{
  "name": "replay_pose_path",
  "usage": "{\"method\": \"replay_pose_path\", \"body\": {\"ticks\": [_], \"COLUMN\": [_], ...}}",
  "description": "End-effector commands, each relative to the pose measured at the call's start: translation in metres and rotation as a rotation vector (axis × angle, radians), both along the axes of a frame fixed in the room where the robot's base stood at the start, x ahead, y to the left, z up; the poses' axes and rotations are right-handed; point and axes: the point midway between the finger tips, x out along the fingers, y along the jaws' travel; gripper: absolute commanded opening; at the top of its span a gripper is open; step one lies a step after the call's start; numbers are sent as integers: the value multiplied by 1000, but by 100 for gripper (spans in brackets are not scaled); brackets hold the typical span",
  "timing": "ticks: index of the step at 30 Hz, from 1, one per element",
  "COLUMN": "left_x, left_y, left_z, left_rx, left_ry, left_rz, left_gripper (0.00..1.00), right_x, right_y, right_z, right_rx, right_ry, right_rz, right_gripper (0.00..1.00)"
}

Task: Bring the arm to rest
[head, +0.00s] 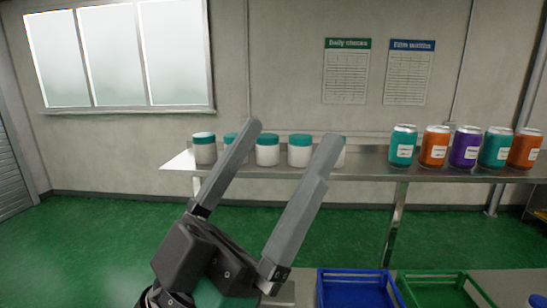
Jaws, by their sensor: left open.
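My left gripper (290,150) is in the lower middle of the head view, pointing up and away with its two long grey fingers spread apart. The gap between the fingers is empty. Its fingertips overlap the far steel table in the picture, in front of a row of white jars with teal lids, such as the jar at the left end (204,150). The fingers partly hide some of these jars. My right gripper is not in view.
The steel table (370,168) also bears several coloured cans, among them a purple can (465,147). A blue tray (352,273) and a green tray (437,277) stand at the lower right. Green floor (90,240) is clear at left.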

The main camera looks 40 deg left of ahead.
Motion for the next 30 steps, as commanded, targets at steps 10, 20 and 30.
{"method": "replay_pose_path", "body": {"ticks": [10, 20, 30], "left_x": [-2, -1, -2], "left_y": [-1, 0, 0], "left_z": [9, 133, 260], "left_rx": [2, 1, 1], "left_ry": [-7, -6, -6], "left_rz": [-1, 0, 0], "left_gripper": [100, 100, 100], "right_x": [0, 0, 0], "right_y": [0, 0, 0], "right_z": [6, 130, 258], "right_rx": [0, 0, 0], "right_ry": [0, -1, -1], "right_rz": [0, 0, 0], "right_gripper": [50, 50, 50]}}
